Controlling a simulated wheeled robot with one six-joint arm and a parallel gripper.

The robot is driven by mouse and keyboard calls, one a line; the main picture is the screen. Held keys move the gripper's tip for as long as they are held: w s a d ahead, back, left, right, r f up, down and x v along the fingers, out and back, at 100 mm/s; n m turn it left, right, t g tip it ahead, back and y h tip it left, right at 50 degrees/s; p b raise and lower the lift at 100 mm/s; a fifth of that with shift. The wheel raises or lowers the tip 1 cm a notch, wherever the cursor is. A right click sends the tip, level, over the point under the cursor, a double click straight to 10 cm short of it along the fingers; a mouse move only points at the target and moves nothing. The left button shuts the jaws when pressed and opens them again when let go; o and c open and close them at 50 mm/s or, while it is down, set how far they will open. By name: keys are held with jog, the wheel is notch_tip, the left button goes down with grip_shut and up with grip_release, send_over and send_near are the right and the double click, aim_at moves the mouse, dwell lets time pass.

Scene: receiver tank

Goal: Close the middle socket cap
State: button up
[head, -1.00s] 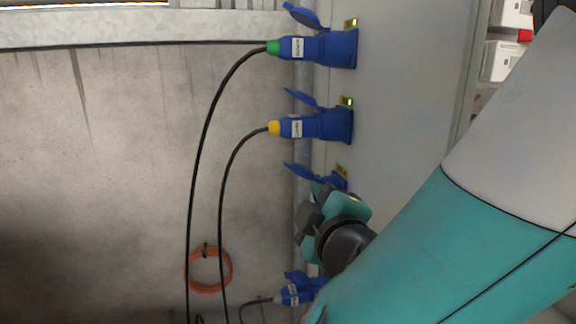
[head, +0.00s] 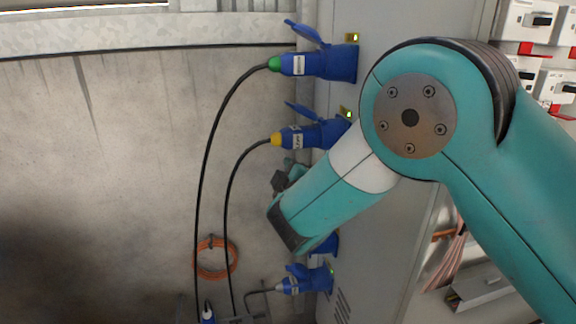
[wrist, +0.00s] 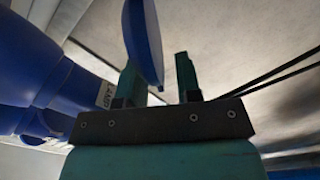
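My gripper (wrist: 158,82) is open in the wrist view, its two fingers standing apart. A blue socket cap (wrist: 143,40) extends between the fingers, close to the left finger; whether it touches is unclear. In the head view my gripper (head: 284,178) is partly hidden behind my wrist, just below the yellow-collared plug (head: 310,136). The middle socket and its cap are hidden behind my arm in the head view. A large blue plug body (wrist: 45,75) with a white label fills the left of the wrist view.
A green-collared plug (head: 320,64) sits above, under a raised cap (head: 304,32). Lower down are a partly hidden blue socket (head: 326,244) and a plugged socket (head: 308,280). Black cables (head: 203,170) hang to the left, before the wall and an orange coil (head: 213,258).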

grip_shut()
jog(key=shift+f, duration=0.1)
